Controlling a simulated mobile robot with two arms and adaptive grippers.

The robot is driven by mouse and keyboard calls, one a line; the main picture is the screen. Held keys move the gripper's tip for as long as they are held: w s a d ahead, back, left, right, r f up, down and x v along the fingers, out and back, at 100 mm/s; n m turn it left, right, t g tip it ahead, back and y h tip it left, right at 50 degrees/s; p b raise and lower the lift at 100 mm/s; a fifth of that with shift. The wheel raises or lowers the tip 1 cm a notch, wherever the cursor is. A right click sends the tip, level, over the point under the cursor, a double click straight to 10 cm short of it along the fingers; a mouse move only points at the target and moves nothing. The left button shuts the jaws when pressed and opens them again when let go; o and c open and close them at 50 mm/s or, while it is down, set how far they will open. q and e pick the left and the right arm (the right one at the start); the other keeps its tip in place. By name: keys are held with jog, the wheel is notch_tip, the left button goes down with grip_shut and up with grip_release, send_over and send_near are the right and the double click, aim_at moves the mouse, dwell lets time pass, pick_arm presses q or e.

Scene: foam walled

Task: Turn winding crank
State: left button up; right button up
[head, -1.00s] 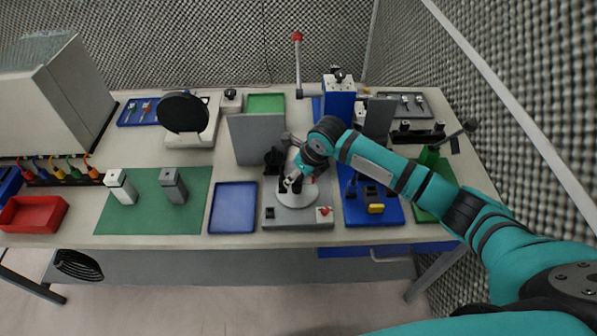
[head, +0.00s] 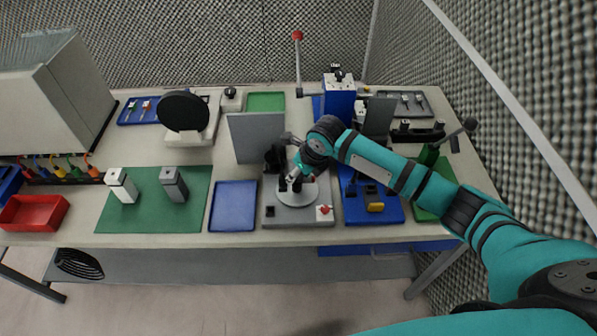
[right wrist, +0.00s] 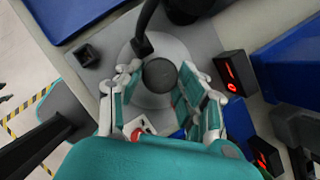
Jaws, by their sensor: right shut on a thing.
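The winding station is a grey plate (head: 285,216) at the front middle of the table. A pale round disc (head: 299,199) lies on it, with a dark post beside it. My right gripper (head: 292,184) is low over the disc, reaching in from the right. In the right wrist view its fingers (right wrist: 160,88) are shut around a round black crank knob (right wrist: 160,75). A black bar (right wrist: 141,40) runs up from near the knob. The crank's lower parts are partly hidden by my fingers. My left gripper is not in view.
A grey upright panel (head: 257,138) stands behind the station. A blue tray (head: 233,207) lies to its left, and a blue plate (head: 358,211) with a yellow block (head: 375,207) to its right. A red button (head: 324,210) sits at the plate's front right corner.

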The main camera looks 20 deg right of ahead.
jog(key=shift+r+m, duration=0.15)
jog(key=shift+m, duration=0.25)
